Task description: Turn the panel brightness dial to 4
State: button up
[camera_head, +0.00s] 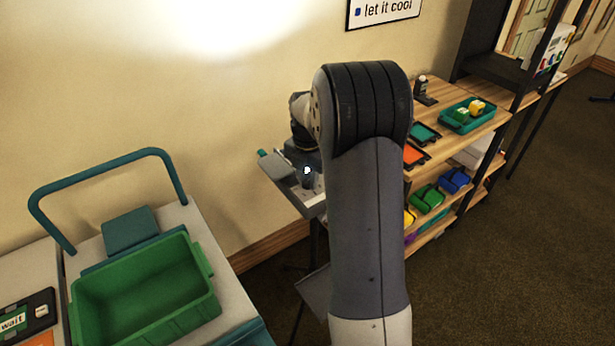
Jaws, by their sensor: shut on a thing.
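My gripper (309,182) is small in view, just left of my large grey arm. It points down at a grey panel unit (279,172) on a stand by the wall and is shut on the panel brightness dial. The gripper covers the dial, so its pointer and numbers cannot be read. My arm hides the right part of the unit. A teal piece shows at the unit's left end, and a small bright white spot shows at my gripper.
A green bin (150,290) sits on a cart with a teal handle (100,175) at the lower left. A wooden shelf (455,110) at the right holds a teal tray (468,116), a dark bottle (422,86) and coloured bins. Carpet floor is open at the right.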

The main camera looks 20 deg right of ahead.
aim_at(307, 181)
jog(key=o, duration=0.7)
jog(key=shift+r, duration=0.15)
notch_tip(307, 181, up, 11)
jog(key=b, duration=0.1)
jog(key=shift+f, duration=0.2)
notch_tip(307, 181, down, 11)
jog(key=shift+r+p, duration=0.1)
jog(key=shift+p, duration=0.4)
